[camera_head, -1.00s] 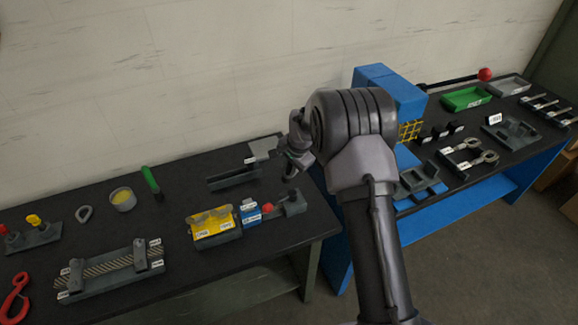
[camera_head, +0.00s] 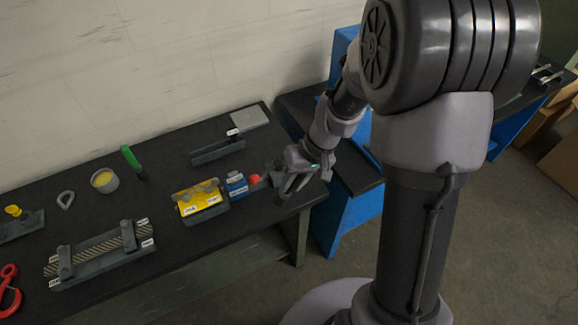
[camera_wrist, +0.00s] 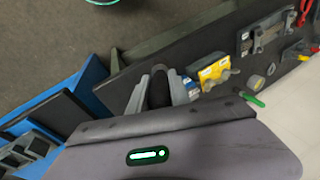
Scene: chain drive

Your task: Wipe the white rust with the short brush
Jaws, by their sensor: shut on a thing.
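My gripper (camera_head: 290,184) is low over the right end of the left bench, beside a small red-topped thing (camera_head: 254,180). In the wrist view my gripper (camera_wrist: 159,78) is shut on a dark rounded thing (camera_wrist: 158,95) between its two grey fingers. I cannot tell from its shape whether this is the short brush; its lower end is hidden. I cannot make out white rust on any part.
A yellow box (camera_head: 199,206) and a blue labelled block (camera_head: 237,187) stand left of my gripper. A long grey holder (camera_head: 217,152), a round tin (camera_head: 104,181), a metal ring (camera_head: 65,200) and a red hook (camera_head: 8,290) are also on the bench. The blue bench is to the right.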

